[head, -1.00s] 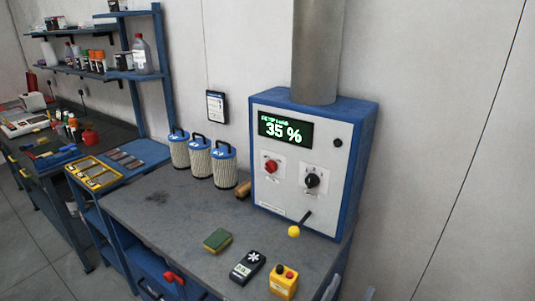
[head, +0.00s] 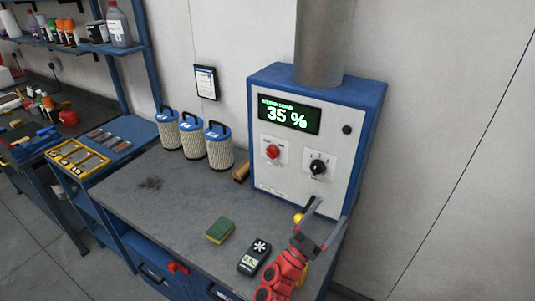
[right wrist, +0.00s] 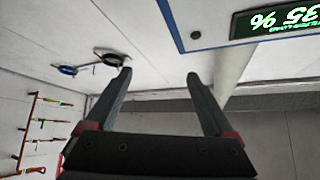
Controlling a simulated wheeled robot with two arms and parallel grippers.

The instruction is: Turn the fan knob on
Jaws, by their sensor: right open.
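The blue and white control box (head: 300,140) stands at the back right of the bench, its display (head: 289,115) reading 35 %. Below the display are a red knob (head: 272,152) on the left and a black knob (head: 318,167) on the right. Their labels are too small to read, so I cannot tell which is the fan knob. My right gripper (head: 328,217) is open and empty, below and in front of the black knob, apart from it. In the right wrist view its two fingers (right wrist: 158,78) are spread, with the box's display (right wrist: 278,20) upside down at top right.
A lever's yellow ball (head: 298,218) shows beside my right gripper. A meter (head: 254,257) and a green sponge (head: 220,230) lie on the bench (head: 150,205). Several filter canisters (head: 192,137) stand left of the box. A grey duct (head: 319,40) rises above it.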

